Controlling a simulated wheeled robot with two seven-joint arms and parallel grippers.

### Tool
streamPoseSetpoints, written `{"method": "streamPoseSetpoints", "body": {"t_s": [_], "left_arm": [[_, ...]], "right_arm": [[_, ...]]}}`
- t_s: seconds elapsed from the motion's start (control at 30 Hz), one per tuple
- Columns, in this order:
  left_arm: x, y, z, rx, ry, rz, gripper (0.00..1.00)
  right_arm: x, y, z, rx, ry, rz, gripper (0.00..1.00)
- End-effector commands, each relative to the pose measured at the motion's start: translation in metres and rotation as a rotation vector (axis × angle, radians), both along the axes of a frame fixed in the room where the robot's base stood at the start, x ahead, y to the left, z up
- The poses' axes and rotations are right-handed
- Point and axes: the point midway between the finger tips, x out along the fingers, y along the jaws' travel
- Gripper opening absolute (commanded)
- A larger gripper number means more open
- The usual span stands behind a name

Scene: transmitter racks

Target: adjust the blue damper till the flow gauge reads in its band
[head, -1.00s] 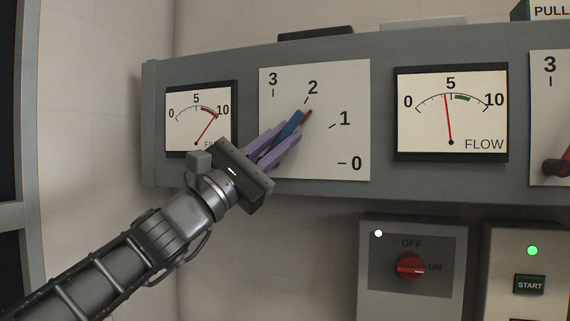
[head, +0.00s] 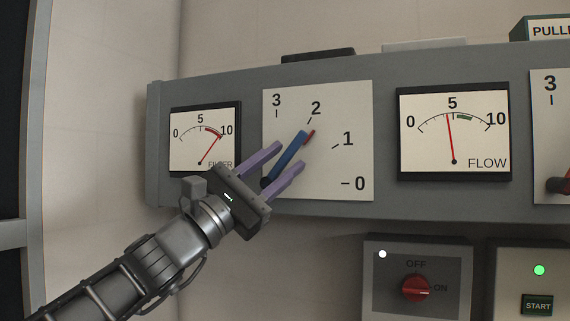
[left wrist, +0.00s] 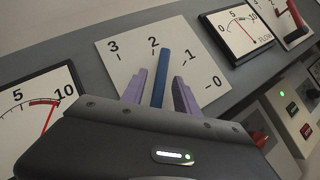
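The flow gauge (head: 454,135) is right of the dial. Its red needle stands just under 5, left of the short green band. My right gripper is in neither view.
A filter gauge (head: 203,140) is left of the dial, its needle near 10. Below the panel (head: 330,205) are a box with a red OFF/ON knob (head: 415,288) and one with a START button (head: 537,305). Another dial plate is at the right edge.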

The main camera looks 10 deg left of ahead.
Motion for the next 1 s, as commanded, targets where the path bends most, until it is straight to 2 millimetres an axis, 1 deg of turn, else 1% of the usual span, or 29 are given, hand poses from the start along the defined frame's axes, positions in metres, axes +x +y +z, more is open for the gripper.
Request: {"method": "streamPoseSetpoints", "body": {"t_s": [0.03, 0.2, 0.4, 1.0], "left_arm": [[-0.005, 0.005, -0.008, 0.001, -0.001, 0.002, 0.36], [-0.023, 0.021, -0.025, 0.0, -0.001, 0.003, 0.36], [-0.038, 0.034, -0.036, -0.001, 0.0, 0.001, 0.36], [-0.04, 0.036, -0.036, 0.0, -0.001, -0.001, 0.36]], "right_arm": [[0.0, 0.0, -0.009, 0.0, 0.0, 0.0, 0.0], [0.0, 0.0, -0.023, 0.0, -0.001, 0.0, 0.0], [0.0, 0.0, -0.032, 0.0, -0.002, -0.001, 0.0], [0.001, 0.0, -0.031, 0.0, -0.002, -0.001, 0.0]]}}
